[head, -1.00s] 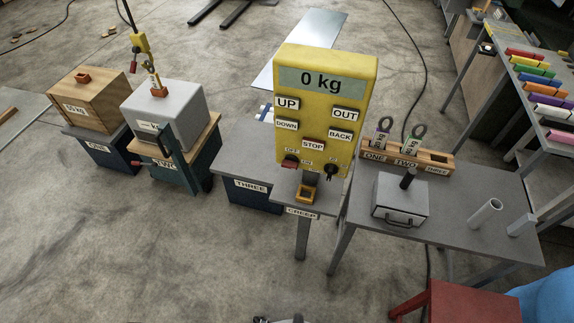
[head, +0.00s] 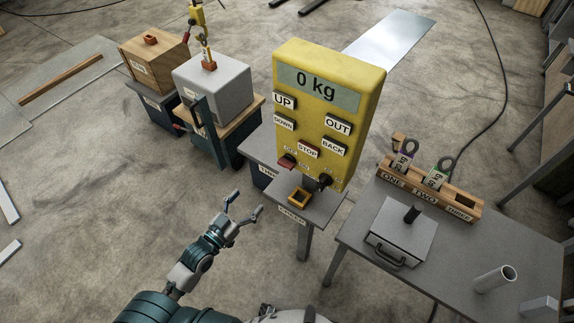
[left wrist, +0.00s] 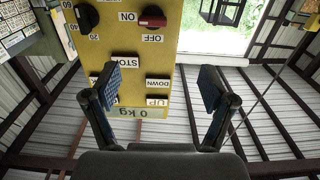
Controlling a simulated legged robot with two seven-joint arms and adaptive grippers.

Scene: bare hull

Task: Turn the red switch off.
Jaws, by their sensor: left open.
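The red switch (head: 287,161) sits low on the left of the yellow control panel (head: 345,75). In the left wrist view, which shows the panel upside down, the switch (left wrist: 152,16) is near the top edge. Its red bar lies sideways, one end towards the ON label (left wrist: 127,16); the OFF label (left wrist: 152,38) is below it. My left gripper (head: 243,206) is open and empty, to the lower left of the panel and apart from it. Its spread fingers (left wrist: 160,88) also show in the left wrist view. My right gripper is not in view.
A black knob (head: 323,181) is beside the switch. An orange-yellow square holder (head: 300,196) is on the small shelf below the panel. A grey table (head: 440,240) with a metal box (head: 402,232) stands right. Crates stand behind left. Floor around my left arm is clear.

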